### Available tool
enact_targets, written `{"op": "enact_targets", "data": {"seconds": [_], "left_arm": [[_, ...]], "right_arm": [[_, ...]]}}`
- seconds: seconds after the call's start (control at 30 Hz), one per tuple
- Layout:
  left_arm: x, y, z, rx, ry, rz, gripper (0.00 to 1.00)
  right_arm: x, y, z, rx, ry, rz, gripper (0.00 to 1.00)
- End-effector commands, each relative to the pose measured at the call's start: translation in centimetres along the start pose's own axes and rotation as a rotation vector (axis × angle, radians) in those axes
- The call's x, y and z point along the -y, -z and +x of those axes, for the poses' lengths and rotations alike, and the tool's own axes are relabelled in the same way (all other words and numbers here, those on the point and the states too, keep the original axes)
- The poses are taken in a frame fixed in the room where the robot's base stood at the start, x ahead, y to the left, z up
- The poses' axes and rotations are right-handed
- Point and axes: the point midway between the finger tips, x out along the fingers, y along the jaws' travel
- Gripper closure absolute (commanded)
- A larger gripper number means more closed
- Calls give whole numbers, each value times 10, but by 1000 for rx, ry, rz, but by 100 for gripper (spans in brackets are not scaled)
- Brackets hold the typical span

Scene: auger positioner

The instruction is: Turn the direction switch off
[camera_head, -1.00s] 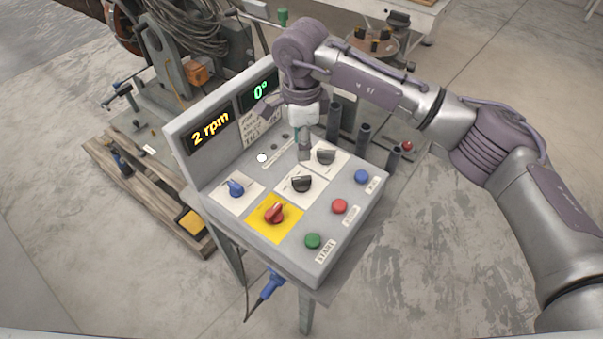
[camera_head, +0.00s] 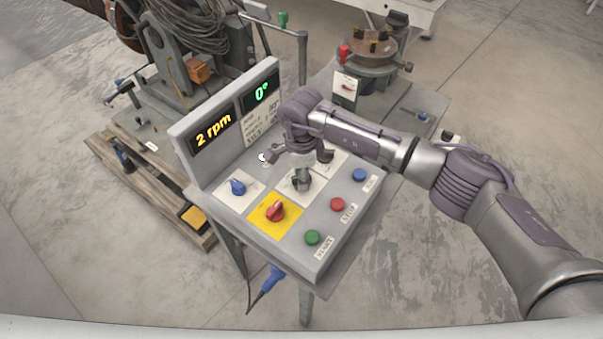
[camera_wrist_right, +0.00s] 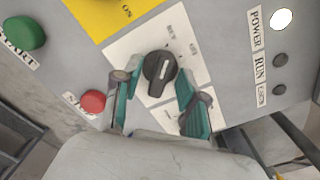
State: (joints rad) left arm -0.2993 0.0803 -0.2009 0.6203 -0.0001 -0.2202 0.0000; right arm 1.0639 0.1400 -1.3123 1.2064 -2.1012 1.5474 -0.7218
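The direction switch is a black rotary knob (camera_wrist_right: 159,70) with a white pointer line, on a white plate of the sloped control panel. Small lettering beside it is hard to read; the line points towards the plate's lettered side. In the head view the knob (camera_head: 301,184) is partly hidden under my right gripper (camera_head: 300,170). In the right wrist view my right gripper (camera_wrist_right: 154,84) is open, with its fingers on either side of the knob. Gaps show between fingers and knob, so it is not gripped. My left gripper is out of view.
A red knob (camera_head: 275,211) on yellow and a blue knob (camera_head: 237,187) sit close by. Green (camera_head: 312,237), red (camera_head: 337,204) and blue (camera_head: 359,174) buttons line the panel's right side. Displays (camera_head: 212,131) read 2 rpm and 0°. A machine stands behind the panel.

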Motion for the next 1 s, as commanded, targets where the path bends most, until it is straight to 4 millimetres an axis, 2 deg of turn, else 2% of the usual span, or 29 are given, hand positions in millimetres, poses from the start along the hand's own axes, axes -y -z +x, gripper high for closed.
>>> {"op": "enact_targets", "data": {"seconds": [0.03, 0.23, 0.67, 1.0], "left_arm": [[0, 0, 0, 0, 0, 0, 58], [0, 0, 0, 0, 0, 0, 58], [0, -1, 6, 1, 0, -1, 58], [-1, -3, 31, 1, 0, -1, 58]], "right_arm": [[0, 0, 0, 0, 0, 0, 67], [0, 0, 0, 0, 0, 0, 100], [0, 0, 0, 1, 1, 45, 100], [1, 0, 3, 0, 3, 275, 100]]}}
